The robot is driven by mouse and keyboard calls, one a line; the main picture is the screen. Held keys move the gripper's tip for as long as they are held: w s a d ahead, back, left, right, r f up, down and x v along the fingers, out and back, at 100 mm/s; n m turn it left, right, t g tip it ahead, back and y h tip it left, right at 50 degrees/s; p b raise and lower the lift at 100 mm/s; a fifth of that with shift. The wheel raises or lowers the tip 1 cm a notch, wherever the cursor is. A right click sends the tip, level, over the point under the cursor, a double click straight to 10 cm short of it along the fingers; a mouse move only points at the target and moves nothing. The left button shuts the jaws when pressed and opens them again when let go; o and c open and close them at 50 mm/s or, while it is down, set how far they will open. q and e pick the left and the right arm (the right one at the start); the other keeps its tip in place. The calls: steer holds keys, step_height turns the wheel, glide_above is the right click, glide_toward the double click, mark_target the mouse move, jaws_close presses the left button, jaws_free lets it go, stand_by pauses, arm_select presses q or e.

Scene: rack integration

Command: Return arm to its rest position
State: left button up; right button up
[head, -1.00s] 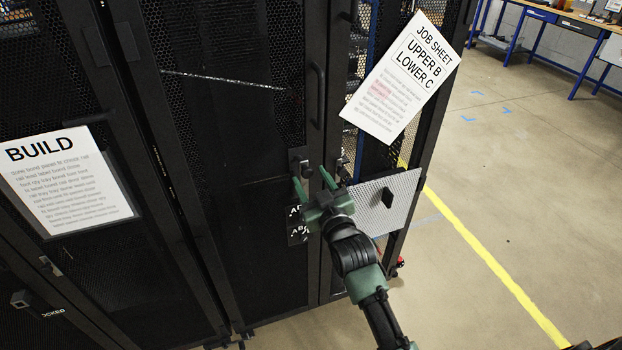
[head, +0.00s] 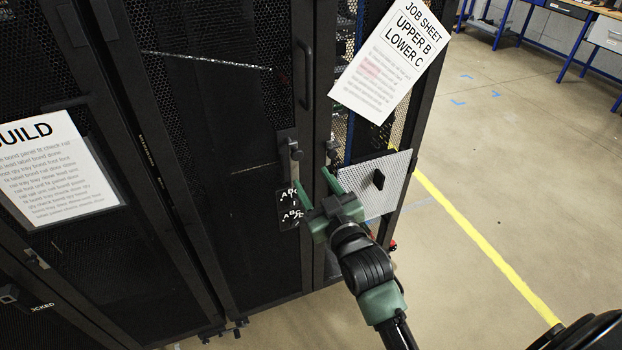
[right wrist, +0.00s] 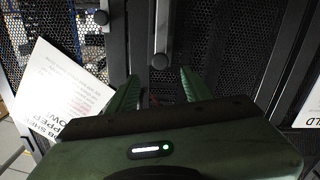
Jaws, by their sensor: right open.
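My right arm (head: 366,268) reaches up from the lower right in the head view. Its green right gripper (head: 316,188) is open and empty in front of the black rack doors, just below the door latches (head: 290,146). In the right wrist view the two green fingers of the right gripper (right wrist: 158,88) stand apart with nothing between them, facing the rack front. My left gripper is not in view.
A perforated grey panel with a black knob (head: 393,196) is beside the gripper on the right. A job sheet (head: 385,65) and a BUILD sheet (head: 60,175) hang on the rack. Open floor with a yellow line (head: 480,240) lies to the right.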

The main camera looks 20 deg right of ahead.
stand_by(0.3)
steer(key=s+a+f+g, duration=0.1)
steer(key=s+f+g, duration=0.25)
steer(key=f, duration=0.85)
steer(key=s+f+g, duration=0.2)
steer(key=s+f, duration=0.2)
steer(key=f, duration=0.9)
steer(key=s+a+f+g, duration=0.1)
steer(key=s+f+g, duration=0.2)
steer(key=f, duration=0.9)
steer(key=s+d+f+g+b, duration=0.15)
steer(key=s+f+g, duration=0.35)
steer(key=s+f, duration=1.3)
steer(key=s+d+f+g, duration=0.1)
steer(key=s+d+f, duration=0.1)
steer(key=s, duration=0.8)
steer(key=s+d+f+g, duration=0.1)
steer(key=s+f, duration=0.3)
steer(key=s, duration=0.6)
steer(key=shift+d+m+g+h, duration=0.3)
steer(key=shift+d+g, duration=0.05)
steer(key=shift+g, duration=0.4)
